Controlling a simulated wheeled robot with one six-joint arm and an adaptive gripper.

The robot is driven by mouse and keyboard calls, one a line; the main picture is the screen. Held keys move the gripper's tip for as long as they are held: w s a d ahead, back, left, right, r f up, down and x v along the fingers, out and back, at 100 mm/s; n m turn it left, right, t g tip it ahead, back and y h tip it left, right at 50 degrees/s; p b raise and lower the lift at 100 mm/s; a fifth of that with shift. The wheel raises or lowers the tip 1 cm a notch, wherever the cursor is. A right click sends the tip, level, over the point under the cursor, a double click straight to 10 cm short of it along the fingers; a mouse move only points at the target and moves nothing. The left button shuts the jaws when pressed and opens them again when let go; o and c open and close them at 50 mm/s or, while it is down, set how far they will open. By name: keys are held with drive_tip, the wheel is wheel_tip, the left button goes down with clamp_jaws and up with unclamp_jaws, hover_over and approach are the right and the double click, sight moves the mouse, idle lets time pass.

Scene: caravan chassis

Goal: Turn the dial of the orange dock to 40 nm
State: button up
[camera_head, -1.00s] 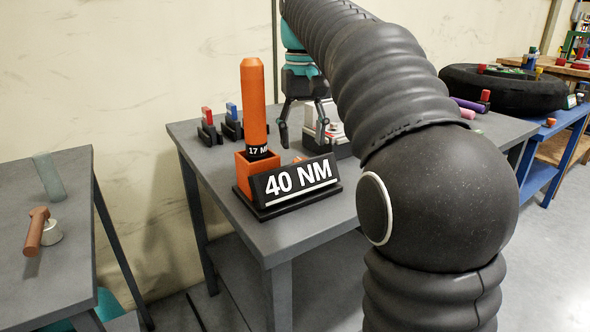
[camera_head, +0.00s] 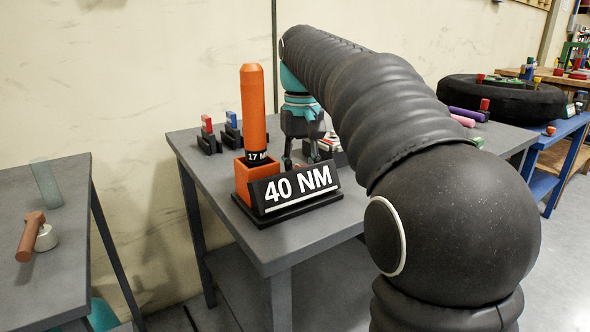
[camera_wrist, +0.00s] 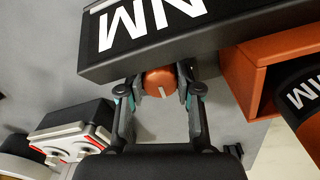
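The orange dock (camera_head: 242,182) stands on the grey table, with a black sign (camera_head: 258,196) reading "40 NM" at its front. An upright orange tool (camera_head: 253,105) sits in its socket, with a band reading "17" and partly hidden letters. The orange dial (camera_wrist: 160,84) with a white pointer line lies behind the sign, at the centre of the wrist view. My gripper (camera_wrist: 161,88) has one finger on each side of the dial and looks shut on it. In the head view, my gripper (camera_head: 302,158) is behind the sign, its fingertips partly hidden.
Red and blue clamp-like blocks (camera_head: 220,133) stand behind the dock. A white and red device (camera_wrist: 70,142) is beside my gripper. A second grey table (camera_head: 75,200) at left holds a brown-handled tool (camera_head: 30,236). A black tire (camera_head: 505,100) lies at the right.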

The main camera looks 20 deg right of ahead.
drive_tip(key=shift+r+n+p, duration=0.2)
drive_tip(key=shift+n+p, duration=0.9)
drive_tip(key=shift+p, duration=0.1)
clamp_jaws()
drive_tip(key=shift+f+n+p, duration=0.25)
drive_tip(key=shift+n+p, duration=0.35)
drive_tip(key=shift+n, duration=0.6)
drive_tip(key=shift+a, duration=0.1)
drive_tip(key=o, duration=1.1)
unclamp_jaws()
drive_tip(key=shift+a, duration=0.1)
drive_tip(key=shift+r, duration=0.1)
drive_tip(key=shift+r, duration=0.3)
wheel_tip(320, 180, up, 11)
